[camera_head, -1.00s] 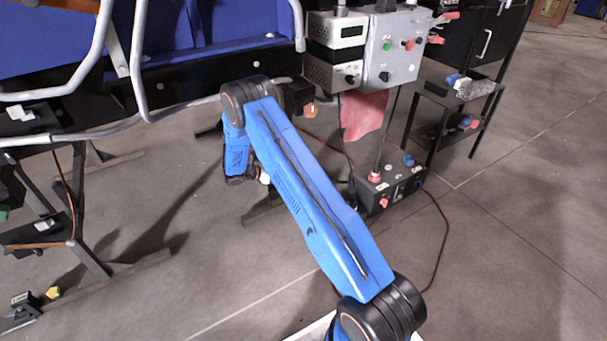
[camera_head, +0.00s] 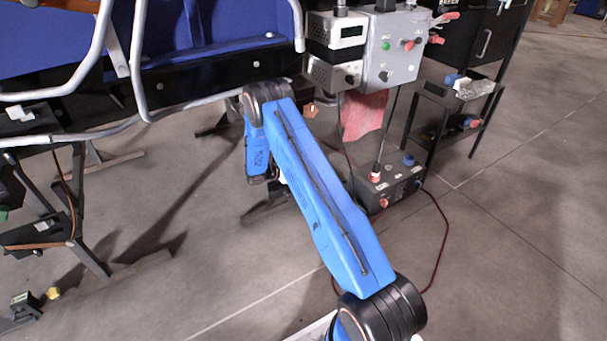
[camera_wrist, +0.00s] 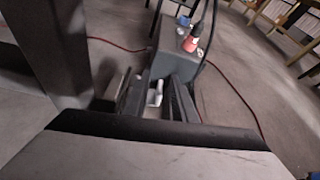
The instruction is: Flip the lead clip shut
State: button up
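I cannot clearly make out the lead clip. In the wrist view, the two dark fingers of my gripper (camera_wrist: 158,88) are apart, with a gap between them. A small white piece (camera_wrist: 155,94) shows in that gap; I cannot tell whether it is the clip or whether a finger touches it. Just beyond the fingertips stands a dark grey box (camera_wrist: 170,58) with a red and white plug (camera_wrist: 191,40). The head view shows this box (camera_head: 365,192) on the floor, right of my blue arm. My arm hides the gripper there.
A grey control box (camera_head: 398,62) and a meter unit (camera_head: 334,70) stand above the floor box, with a red cloth (camera_head: 364,112) hanging below. A black shelf rack (camera_head: 450,115) is at right. A red cable (camera_head: 443,240) lies on the floor. The floor at front right is clear.

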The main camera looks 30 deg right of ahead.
grip_shut()
notch_tip(320, 180, down, 10)
jog(key=s+m+t+h, duration=0.1)
jog(key=m+t, duration=0.6)
jog(key=m, duration=0.8)
jog(key=shift+t+h, duration=0.4)
jog(key=shift+h, duration=0.5)
jog(key=shift+o, duration=0.6)
grip_release()
jog(key=shift+a, duration=0.2)
